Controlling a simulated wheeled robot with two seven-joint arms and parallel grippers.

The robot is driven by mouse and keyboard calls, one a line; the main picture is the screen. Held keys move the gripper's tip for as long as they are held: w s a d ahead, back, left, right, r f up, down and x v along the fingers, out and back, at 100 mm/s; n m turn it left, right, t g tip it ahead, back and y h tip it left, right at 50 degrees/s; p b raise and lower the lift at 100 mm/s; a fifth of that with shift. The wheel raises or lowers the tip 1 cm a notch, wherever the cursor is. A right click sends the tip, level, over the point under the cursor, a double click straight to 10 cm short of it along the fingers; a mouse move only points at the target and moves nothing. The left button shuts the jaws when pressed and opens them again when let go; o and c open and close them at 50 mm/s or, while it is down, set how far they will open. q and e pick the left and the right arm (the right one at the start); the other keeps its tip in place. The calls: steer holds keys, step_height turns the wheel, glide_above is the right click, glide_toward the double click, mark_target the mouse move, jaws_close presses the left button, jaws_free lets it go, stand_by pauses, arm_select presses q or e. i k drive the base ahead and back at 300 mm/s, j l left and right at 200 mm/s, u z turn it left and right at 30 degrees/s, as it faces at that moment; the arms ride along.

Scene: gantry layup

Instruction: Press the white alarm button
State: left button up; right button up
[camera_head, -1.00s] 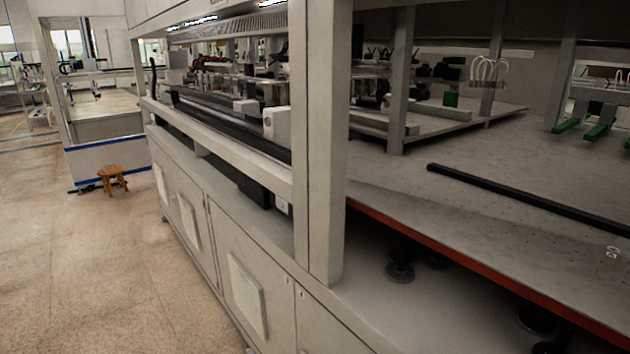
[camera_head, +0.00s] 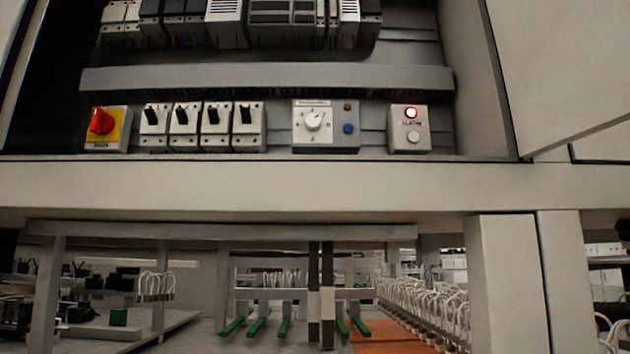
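The white alarm button (camera_head: 413,138) is a small round button on the lower part of a light grey box (camera_head: 397,144) at the right end of the panel row. A red lamp (camera_head: 411,113) shows lit above it, with small lettering between them that looks like "ALARM". Nothing covers the button. Neither of my grippers shows in the head view, so their distance from the button cannot be told.
Left of the alarm box are a control box with a white dial (camera_head: 313,121), several black-lever switches (camera_head: 213,118) and a red rotary switch (camera_head: 101,121) on yellow. A beige beam (camera_head: 280,186) runs below. An open cabinet door (camera_head: 560,75) stands at the right.

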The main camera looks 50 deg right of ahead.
mark_target(412, 136)
steer(key=z, duration=2.15)
